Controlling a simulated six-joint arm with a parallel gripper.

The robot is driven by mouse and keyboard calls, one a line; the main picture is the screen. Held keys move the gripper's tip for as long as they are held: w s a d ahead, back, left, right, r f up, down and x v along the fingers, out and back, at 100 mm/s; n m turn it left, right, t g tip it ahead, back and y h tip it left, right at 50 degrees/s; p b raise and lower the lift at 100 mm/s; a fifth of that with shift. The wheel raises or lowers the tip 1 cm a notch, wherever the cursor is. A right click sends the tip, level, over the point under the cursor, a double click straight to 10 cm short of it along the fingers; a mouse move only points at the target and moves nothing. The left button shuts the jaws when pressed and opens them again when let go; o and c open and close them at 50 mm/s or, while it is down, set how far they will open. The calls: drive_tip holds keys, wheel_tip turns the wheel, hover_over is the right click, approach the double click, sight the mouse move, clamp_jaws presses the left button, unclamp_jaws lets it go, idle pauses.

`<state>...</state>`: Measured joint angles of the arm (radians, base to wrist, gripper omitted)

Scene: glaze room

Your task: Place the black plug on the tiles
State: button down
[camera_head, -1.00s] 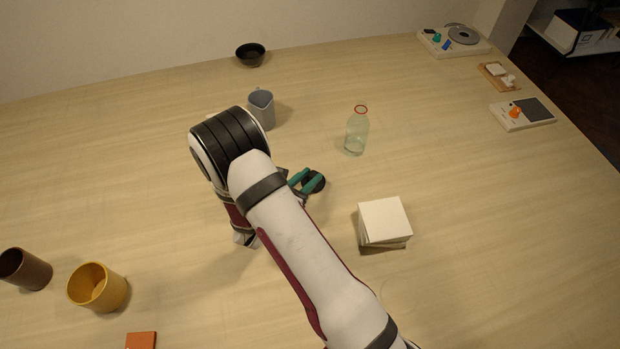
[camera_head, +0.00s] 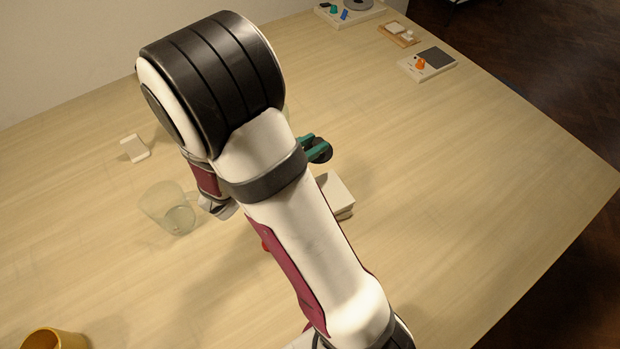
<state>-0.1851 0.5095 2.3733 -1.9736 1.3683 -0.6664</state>
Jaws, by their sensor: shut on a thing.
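The tiles (camera_head: 341,189) are a short stack of square cream-white pieces on the wooden table, right of my arm. My forearm hides the left part of the stack. My gripper (camera_head: 315,148), with teal fingers, shows just beyond the stack in the picture. It is shut on the black plug (camera_head: 323,154), a dark round piece at the fingertips, partly covered by the fingers. A gap shows between the plug and the stack in the picture. The plug's height over the table cannot be told from this view.
A clear glass (camera_head: 165,207) and a small white block (camera_head: 135,148) stand left of my arm. A yellow cup (camera_head: 52,340) is at the lower left edge. Small devices (camera_head: 428,64) and a wooden tray (camera_head: 399,34) line the far right. The table right of the tiles is clear.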

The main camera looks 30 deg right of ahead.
sight(317, 160)
drive_tip(key=s+m+g, duration=0.1)
drive_tip(key=g, duration=0.1)
drive_tip(key=s+a+m+g, duration=0.1)
drive_tip(key=s+m, duration=0.1)
drive_tip(key=shift+s+f+g+h, duration=0.1)
drive_tip(key=shift+s+g+h, duration=0.2)
drive_tip(key=shift+g, duration=0.1)
drive_tip(key=shift+m+g, duration=0.3)
drive_tip(key=shift+m, duration=0.1)
drive_tip(key=f, duration=0.8)
drive_tip(key=shift+s+a, duration=0.2)
drive_tip(key=shift+s, duration=0.1)
drive_tip(key=shift+f, duration=0.1)
drive_tip(key=c, duration=0.7)
unclamp_jaws()
drive_tip(key=shift+o, duration=0.2)
